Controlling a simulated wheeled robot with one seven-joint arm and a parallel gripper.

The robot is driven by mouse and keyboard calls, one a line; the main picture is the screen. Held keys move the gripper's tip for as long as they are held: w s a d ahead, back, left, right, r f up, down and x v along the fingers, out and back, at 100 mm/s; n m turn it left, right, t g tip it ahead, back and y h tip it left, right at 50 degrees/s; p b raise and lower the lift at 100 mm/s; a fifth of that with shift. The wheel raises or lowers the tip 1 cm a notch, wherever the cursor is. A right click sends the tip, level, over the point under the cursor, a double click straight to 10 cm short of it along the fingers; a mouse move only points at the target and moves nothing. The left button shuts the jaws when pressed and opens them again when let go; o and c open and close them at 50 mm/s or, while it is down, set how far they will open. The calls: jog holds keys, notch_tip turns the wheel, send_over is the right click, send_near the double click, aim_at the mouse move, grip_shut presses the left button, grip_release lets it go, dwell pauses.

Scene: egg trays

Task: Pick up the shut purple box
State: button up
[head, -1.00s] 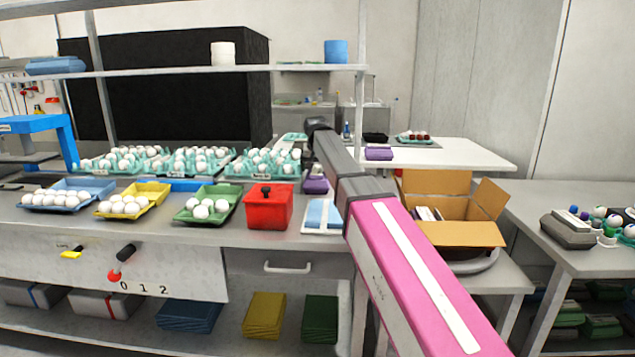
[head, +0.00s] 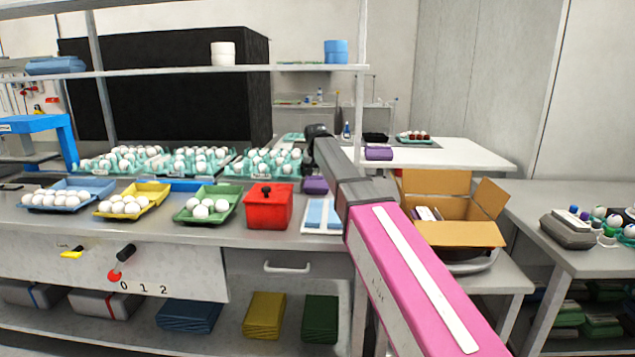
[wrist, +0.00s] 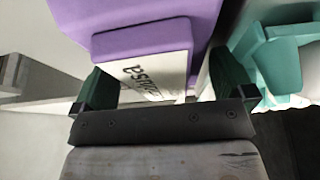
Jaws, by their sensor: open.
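A purple box (wrist: 140,16) fills the top middle of the wrist view, with a white label bearing dark letters on the side nearest me. My gripper (wrist: 163,70) is open, with one dark green finger on each side of the labelled part. I cannot tell whether the fingers touch the box. In the head view a purple box (head: 316,185) shows on the bench right of the teal trays, partly hidden by my arm. My gripper is not clearly visible there. Another purple box (head: 378,153) lies on the white table behind.
A teal egg tray (wrist: 277,55) is close to my right finger in the wrist view. On the bench, a red lidded box (head: 268,212) and a green egg tray (head: 183,217) stand in front. An open cardboard box (head: 460,233) is right of my arm.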

jog(key=c, duration=0.4)
